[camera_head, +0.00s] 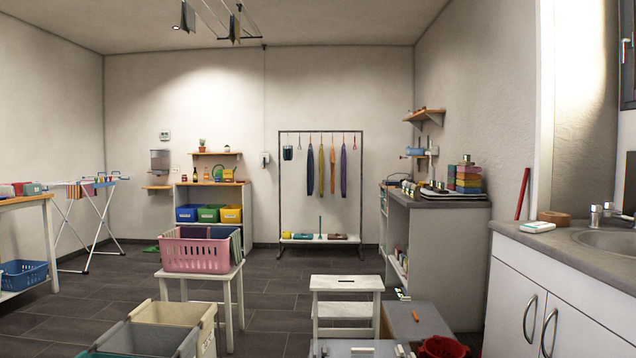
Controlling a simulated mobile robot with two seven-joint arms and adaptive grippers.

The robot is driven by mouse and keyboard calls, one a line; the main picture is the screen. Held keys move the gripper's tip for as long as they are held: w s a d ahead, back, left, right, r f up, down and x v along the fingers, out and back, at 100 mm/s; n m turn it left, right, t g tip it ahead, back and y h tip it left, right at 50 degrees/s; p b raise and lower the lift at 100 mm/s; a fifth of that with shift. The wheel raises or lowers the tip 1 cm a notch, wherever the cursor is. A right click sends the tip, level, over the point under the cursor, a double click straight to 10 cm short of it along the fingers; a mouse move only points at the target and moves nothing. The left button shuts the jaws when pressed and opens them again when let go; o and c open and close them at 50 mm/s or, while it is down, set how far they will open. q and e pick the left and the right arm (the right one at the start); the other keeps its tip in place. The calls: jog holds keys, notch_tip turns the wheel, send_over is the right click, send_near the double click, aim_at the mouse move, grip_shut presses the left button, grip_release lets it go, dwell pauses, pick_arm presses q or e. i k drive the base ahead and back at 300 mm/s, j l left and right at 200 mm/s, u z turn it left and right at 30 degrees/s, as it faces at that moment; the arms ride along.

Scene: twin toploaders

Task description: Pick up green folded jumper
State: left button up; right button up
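I cannot single out the green folded jumper for certain. A small green folded-looking item (33,188) lies on the table at the left edge, beside red items. A stack of coloured blocks or folded pieces (467,178), some of them green, stands on the grey-topped counter at the right; its layers are too small to identify. Neither of my grippers shows in this view.
A pink basket (197,255) stands on a white stool, with an open sectioned hamper (172,312) in front. A white step stool (346,284) and a red basket (443,347) stand nearer right. A drying rack (88,215) stands left. Floor is open before the clothes rail (280,190).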

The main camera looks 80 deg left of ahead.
aim_at(32, 189)
jog(key=u, duration=4.1)
jog(key=i+j+u, duration=0.25)
jog(key=j, duration=0.25)
jog(key=i+j+u, duration=0.25)
jog(key=j, duration=0.2)
jog(key=i+j+u, duration=0.25)
jog(key=j, duration=0.15)
jog(key=i+j+u, duration=0.25)
jog(key=i, duration=0.15)
jog(key=i+j+u, duration=0.25)
jog(key=i, duration=0.15)
jog(key=i+u, duration=0.2)
jog(key=i, duration=0.25)
jog(key=i+z, duration=0.2)
jog(key=i, duration=0.3)
jog(key=i+j+z, duration=0.2)
jog(key=i, duration=0.3)
jog(key=i+j+z, duration=0.2)
jog(key=i, duration=0.3)
jog(key=l, duration=0.1)
